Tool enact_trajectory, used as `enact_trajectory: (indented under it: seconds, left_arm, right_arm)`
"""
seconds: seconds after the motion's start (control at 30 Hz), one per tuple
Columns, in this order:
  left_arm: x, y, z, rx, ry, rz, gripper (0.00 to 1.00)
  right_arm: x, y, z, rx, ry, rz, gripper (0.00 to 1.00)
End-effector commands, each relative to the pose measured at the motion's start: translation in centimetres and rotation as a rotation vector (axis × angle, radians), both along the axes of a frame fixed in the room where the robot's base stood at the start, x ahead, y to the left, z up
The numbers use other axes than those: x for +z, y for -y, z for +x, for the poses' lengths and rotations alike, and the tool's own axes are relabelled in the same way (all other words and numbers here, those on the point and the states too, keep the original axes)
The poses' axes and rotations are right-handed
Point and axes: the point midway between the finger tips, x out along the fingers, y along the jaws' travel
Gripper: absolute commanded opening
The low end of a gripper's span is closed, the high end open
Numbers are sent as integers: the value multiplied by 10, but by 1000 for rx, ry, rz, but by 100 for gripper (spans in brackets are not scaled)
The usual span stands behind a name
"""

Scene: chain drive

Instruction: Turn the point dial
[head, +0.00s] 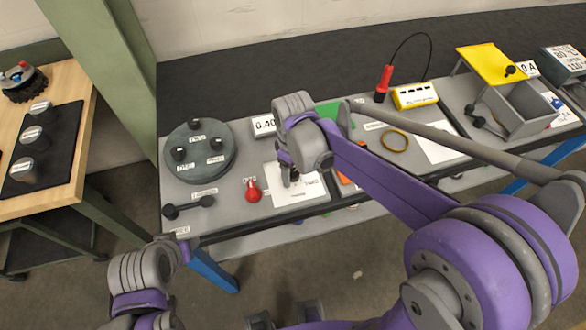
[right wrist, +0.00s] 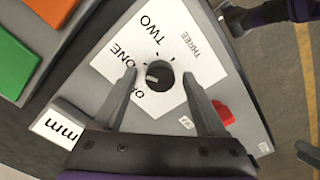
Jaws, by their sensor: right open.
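The point dial (right wrist: 158,75) is a round black knob with a light pointer mark, on a white card (right wrist: 112,62) printed ONE, TWO and THREE; a further label is partly covered by a finger. My right gripper (right wrist: 160,74) is open, with one finger on each side of the knob and a visible gap on both sides in this view. In the head view my right gripper (head: 290,178) points down over the white card (head: 310,192) and hides the dial. Only part of my left arm shows at the lower left; its gripper cannot be made out.
A red knob (head: 253,191) stands left of the card. A round grey plate (head: 200,165) with several black knobs is further left. A display reading 0.40 (head: 264,125) and a green panel (head: 328,110) are behind. A yellow meter (head: 415,96) and grey box (head: 515,108) are at right.

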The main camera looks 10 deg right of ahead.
Motion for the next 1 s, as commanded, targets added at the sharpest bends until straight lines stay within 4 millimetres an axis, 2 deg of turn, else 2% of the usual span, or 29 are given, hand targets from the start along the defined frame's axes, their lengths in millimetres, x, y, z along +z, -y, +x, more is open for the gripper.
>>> enact_trajectory:
  seconds: [0.03,0.4,0.43,0.77,1.0]
  left_arm:
    - [0,0,0,0,0,0,50]
    - [0,0,0,0,0,0,50]
    - [0,0,0,0,0,0,50]
    - [-1,0,0,0,-1,0,50]
    - [-6,0,-2,0,-4,0,50]
  right_arm:
    - [0,0,0,0,0,0,70]
    - [0,0,0,0,0,0,3]
    - [0,0,0,0,0,0,0]
    - [0,0,0,-29,0,0,0]
    - [0,0,0,-153,-1,-1,0]
